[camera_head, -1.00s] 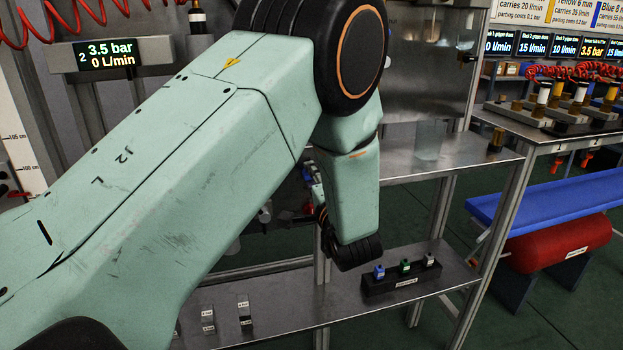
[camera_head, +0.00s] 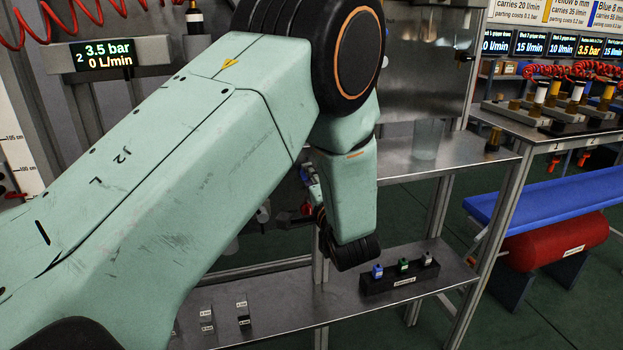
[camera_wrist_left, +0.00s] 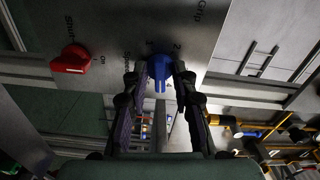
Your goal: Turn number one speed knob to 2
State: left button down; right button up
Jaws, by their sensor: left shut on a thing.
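The blue knob (camera_wrist_left: 160,66) sits on a grey metal panel in the left wrist view, beside the printed word Speed and the figures 1 and 2. Its blue grip bar points toward the bottom of the picture. My left gripper (camera_wrist_left: 160,78) is shut on it, with one dark finger on each side. I cannot tell exactly which mark the knob stands at. In the head view my left arm covers the knob and most of the gripper. My right gripper is in neither view.
A red knob (camera_wrist_left: 70,60) marked Shut and On is left of the blue one. In the head view a dark block (camera_head: 405,279) with small coloured pieces stands on the lower shelf (camera_head: 300,300). A blue bench (camera_head: 545,205) and red cylinder (camera_head: 555,245) stand at right.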

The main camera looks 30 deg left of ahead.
pick_arm(q)
jog(key=shift+w+r+n+p, duration=0.15)
jog(key=shift+n+p, duration=0.95)
jog(key=shift+n, duration=5.9)
jog(key=shift+r+n+p, duration=0.1)
jog(key=shift+n+p, duration=0.95)
jog(key=shift+n, duration=5.95)
jog(key=c, duration=1.4)
grip_release()
jog(key=shift+f, duration=0.1)
jog(key=shift+f, duration=0.1)
